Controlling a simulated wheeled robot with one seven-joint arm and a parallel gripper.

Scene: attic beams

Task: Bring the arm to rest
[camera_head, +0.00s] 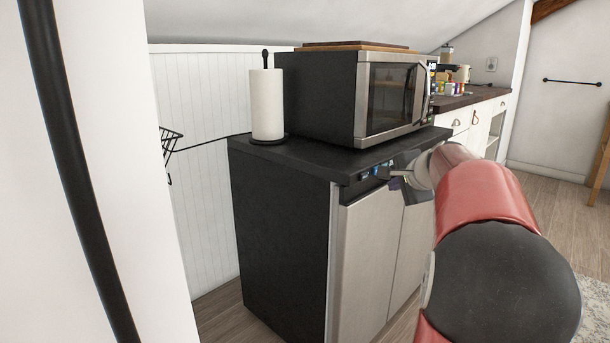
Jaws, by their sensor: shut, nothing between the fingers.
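My arm reaches in from the lower right, with a red and dark grey link closest to the camera. My gripper (393,178) is at its far end, in front of the upper front edge of the dark cabinet (280,230). It appears small and partly merges with the dark panel behind it. The fingers are shut with nothing held. I cannot tell whether it touches the cabinet front.
A microwave (390,97) and a paper towel roll (266,104) stand on the cabinet. A white wall edge with a black rail (75,160) is close on the left. A counter (470,98) runs behind. Wooden floor (550,215) is open at right.

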